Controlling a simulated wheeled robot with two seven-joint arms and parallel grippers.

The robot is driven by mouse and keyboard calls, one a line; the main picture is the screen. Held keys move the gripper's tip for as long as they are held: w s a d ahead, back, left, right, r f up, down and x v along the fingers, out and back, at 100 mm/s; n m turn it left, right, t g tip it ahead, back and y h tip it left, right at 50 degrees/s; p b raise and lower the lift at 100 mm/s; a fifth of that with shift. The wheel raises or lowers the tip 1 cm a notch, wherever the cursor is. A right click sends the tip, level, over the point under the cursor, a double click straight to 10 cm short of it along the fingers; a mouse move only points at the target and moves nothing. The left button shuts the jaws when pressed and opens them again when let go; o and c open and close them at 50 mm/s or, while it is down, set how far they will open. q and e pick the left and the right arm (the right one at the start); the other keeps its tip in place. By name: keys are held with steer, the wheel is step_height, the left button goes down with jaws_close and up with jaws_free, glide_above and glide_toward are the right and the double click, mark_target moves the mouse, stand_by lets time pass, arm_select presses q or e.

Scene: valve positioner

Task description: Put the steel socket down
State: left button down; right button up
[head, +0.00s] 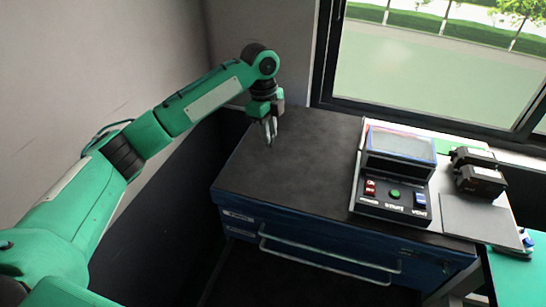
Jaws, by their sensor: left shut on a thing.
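My left gripper (270,132) points down over the back left part of the dark cabinet top (290,178). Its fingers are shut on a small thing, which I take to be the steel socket. The fingers hide most of it, and its shape is too small to make out. I cannot tell whether it touches the top or hangs just above it. My right gripper is not in view.
A control box (398,160) with red, green and blue buttons stands right of the clear dark top. Beyond it are black devices (480,172) and a grey plate (476,220) on a white board. The wall is left, the window (440,65) behind.

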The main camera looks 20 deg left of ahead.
arm_select(q)
step_height(320, 180, down, 7)
steer(key=shift+f+p, duration=0.1)
steer(key=shift+p, duration=0.65)
step_height(320, 180, down, 4)
steer(key=shift+p, duration=0.55)
steer(key=shift+f, duration=0.15)
steer(key=shift+f, duration=0.1)
steer(key=c, duration=1.3)
jaws_free()
steer(key=shift+r+b, duration=0.35)
steer(key=shift+r, duration=0.25)
steer(key=r+b, duration=0.1)
steer(key=r, duration=0.2)
steer(key=a+r+b, duration=0.1)
steer(key=r, duration=0.3)
steer(key=r+b, duration=0.1)
steer(key=r, duration=0.3)
steer(key=shift+w+a, duration=0.15)
steer(key=shift+a, duration=0.05)
